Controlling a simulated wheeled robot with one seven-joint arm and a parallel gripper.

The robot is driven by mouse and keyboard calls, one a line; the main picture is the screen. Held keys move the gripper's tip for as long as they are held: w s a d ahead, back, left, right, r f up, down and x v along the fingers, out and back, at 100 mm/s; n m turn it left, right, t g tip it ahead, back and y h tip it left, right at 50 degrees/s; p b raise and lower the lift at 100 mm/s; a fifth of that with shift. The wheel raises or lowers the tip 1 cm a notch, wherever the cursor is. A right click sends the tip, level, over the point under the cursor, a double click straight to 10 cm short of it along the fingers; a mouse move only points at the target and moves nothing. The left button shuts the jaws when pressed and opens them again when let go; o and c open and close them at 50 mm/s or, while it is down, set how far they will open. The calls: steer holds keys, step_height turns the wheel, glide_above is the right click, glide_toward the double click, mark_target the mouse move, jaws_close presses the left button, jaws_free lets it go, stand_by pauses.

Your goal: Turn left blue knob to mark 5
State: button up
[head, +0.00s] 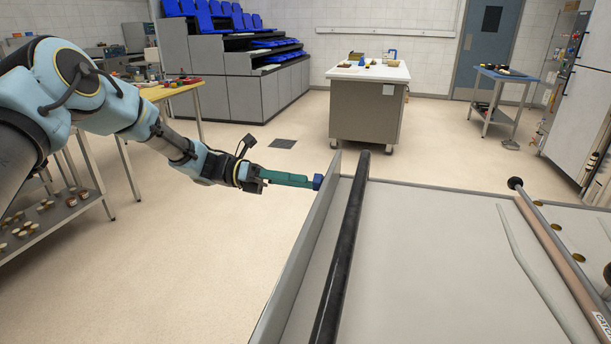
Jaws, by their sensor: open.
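A small blue knob (318,182) shows near the middle of the head view, at the left edge of a grey panel (322,215) seen almost edge-on. My gripper (312,181) reaches in from the left with long green fingers, level and pointing right. Its fingertips are at the knob, and I cannot tell whether they touch it or stand on both sides of it. The gripper is open. The knob's face, its pointer and any number marks are hidden from this side. No second blue knob is clearly visible.
A dark bar (341,262) runs along the grey surface right of the panel. A white-topped cabinet (366,108) stands behind on open floor.

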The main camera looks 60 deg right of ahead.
steer(key=shift+x, duration=0.9)
jaws_close()
